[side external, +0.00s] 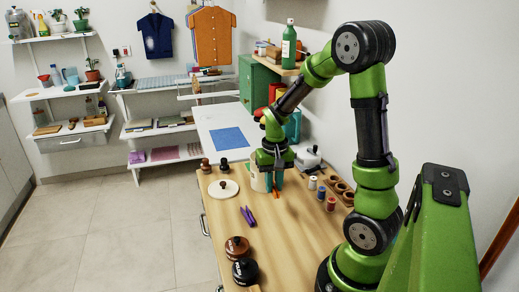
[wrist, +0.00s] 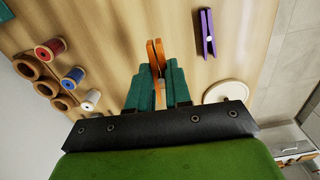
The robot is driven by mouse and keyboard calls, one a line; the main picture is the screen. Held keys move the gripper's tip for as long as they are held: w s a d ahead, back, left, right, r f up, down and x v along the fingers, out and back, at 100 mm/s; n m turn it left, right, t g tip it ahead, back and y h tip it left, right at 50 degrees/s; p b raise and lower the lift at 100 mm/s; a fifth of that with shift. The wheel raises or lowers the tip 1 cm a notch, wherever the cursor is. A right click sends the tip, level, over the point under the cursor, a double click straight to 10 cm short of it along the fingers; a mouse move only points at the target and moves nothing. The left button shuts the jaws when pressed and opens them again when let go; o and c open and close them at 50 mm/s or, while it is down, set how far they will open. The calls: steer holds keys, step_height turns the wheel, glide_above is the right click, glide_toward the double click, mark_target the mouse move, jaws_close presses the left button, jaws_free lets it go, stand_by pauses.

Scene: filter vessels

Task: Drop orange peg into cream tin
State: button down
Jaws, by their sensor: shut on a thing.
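The orange peg (wrist: 156,55) is held between the teal fingertips of my gripper (wrist: 157,76) in the wrist view, its legs pointing away from the palm. In the side external view my gripper (side external: 272,184) points down with the orange peg (side external: 276,190) low between its fingers. The cream tin (side external: 257,181) stands on the wooden table just behind and left of the fingers, which partly cover it. I cannot tell whether the peg is over the tin's mouth or beside it. A round cream lid with a dark knob (side external: 223,189) lies left of the tin.
A purple peg (side external: 247,215) lies in front of the lid. Several thread spools (side external: 321,193) and a wooden holder with round holes (side external: 341,190) are at right. Two dark-lidded jars (side external: 237,249) stand near the front.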

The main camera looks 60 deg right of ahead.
mark_target(274, 187)
steer(key=shift+r, duration=0.9)
step_height(274, 187, up, 12)
steer(key=w+d, duration=0.9)
steer(key=d, duration=0.5)
step_height(274, 187, down, 10)
steer(key=shift+s+a+f, duration=0.25)
steer(key=shift+s+a, duration=0.05)
steer(key=c, duration=1)
jaws_free()
